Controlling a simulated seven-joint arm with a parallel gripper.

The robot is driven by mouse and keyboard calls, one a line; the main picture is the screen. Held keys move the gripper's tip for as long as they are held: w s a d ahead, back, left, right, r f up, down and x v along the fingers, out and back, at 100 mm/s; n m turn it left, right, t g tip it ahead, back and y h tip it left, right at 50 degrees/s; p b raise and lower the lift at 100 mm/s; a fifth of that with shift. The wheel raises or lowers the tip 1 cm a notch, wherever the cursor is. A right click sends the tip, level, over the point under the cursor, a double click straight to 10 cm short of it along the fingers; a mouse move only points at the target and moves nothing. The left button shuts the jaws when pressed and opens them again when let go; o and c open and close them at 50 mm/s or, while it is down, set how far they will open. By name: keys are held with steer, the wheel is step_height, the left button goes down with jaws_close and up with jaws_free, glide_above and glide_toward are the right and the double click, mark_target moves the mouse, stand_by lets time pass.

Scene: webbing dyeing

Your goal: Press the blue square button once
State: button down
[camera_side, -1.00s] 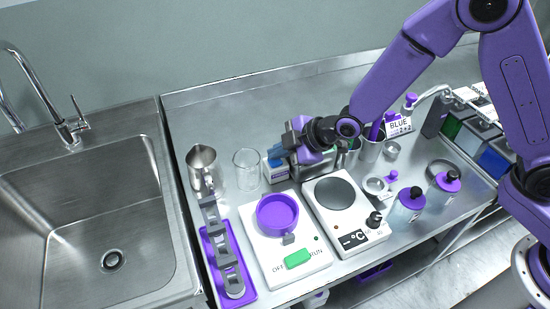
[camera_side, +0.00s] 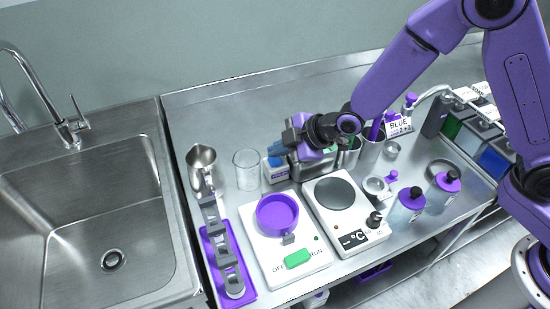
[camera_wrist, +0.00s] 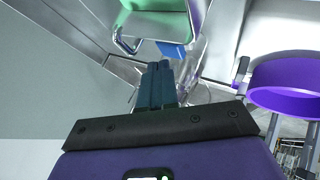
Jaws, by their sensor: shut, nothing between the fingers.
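My gripper (camera_side: 278,150) is shut, with nothing between its fingers, above the white box (camera_side: 277,174) behind the purple dish. In the wrist view its dark blue fingers (camera_wrist: 160,82) lie side by side and extend up the picture. A blue square patch (camera_wrist: 172,50), which looks like the button, shows just beyond the fingertips. A small gap appears between them in that view, but I cannot tell the true distance. In the side view the fingers and wrist cover much of the box top, so I cannot clearly make out the button there.
A glass beaker (camera_side: 247,170) and a steel jug (camera_side: 201,163) stand left of the box. In front are a purple dish (camera_side: 278,213) on a white device with a green switch (camera_side: 297,257), and a hotplate (camera_side: 335,193). Steel cups (camera_side: 368,148) stand to the right.

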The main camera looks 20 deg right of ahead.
mark_target(279, 162)
steer(key=shift+r, duration=0.3)
steer(key=shift+r, duration=2.5)
steer(key=s+d+r+m+g+h, duration=0.2)
steer(key=s+d+g+h, duration=0.1)
steer(key=s+d, duration=1)
steer(key=s+d+r+m+g+h, duration=0.2)
steer(key=s+d+r+g, duration=0.1)
steer(key=s+d, duration=1)
steer(key=s, duration=0.5)
steer(key=shift+s+d+m+g+h, duration=0.3)
steer(key=shift+d+m+h, duration=0.05)
steer(key=shift+m+h, duration=0.05)
